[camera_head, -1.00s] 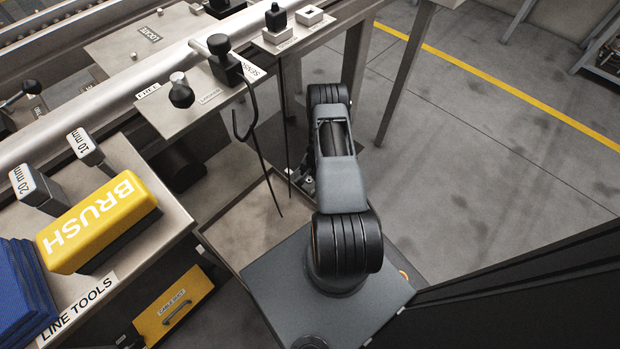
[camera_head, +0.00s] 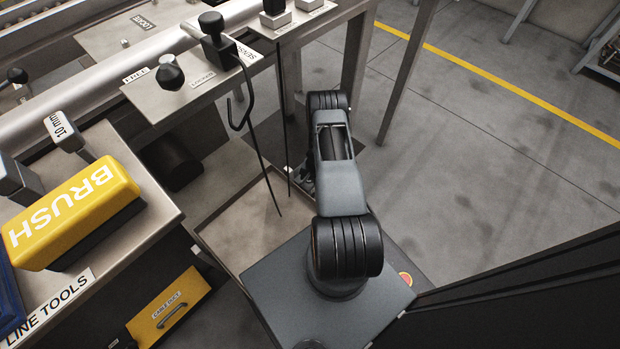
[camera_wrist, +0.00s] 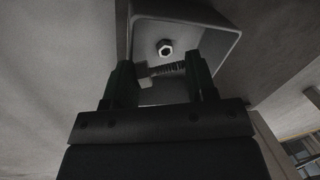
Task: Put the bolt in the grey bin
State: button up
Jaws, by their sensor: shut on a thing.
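In the wrist view my gripper (camera_wrist: 160,80) is shut on the bolt (camera_wrist: 167,69), a dark threaded shank with a lighter head at the left finger. The bolt lies crosswise between the two fingers. Behind it is a grey square bin (camera_wrist: 230,42) with raised walls, and the bolt overlaps its opening in the picture. I cannot tell how high the bolt is above the bin floor. In the head view my arm hides most of the gripper, and the bolt and bin cannot be made out.
A hex-shaped metal piece (camera_wrist: 165,47) lies inside the bin. In the head view a yellow BRUSH block (camera_head: 72,212) stands on the LINE TOOLS bench (camera_head: 150,190) at left. A metal plate (camera_head: 200,88) with black knobs and a hanging hook (camera_head: 240,112) is near my arm. Open floor (camera_head: 480,180) is at right.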

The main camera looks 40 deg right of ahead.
jog(key=o, duration=0.9)
jog(key=shift+o, duration=0.2)
jog(key=shift+r, duration=0.1)
jog(key=shift+r+p, duration=0.35)
jog(key=shift+p, duration=0.2)
notch_tip(320, 180, up, 12)
jog(key=s+d+p, duration=0.1)
jog(key=s+p, duration=0.1)
jog(key=p, duration=0.3)
jog(key=shift+s+d, duration=0.1)
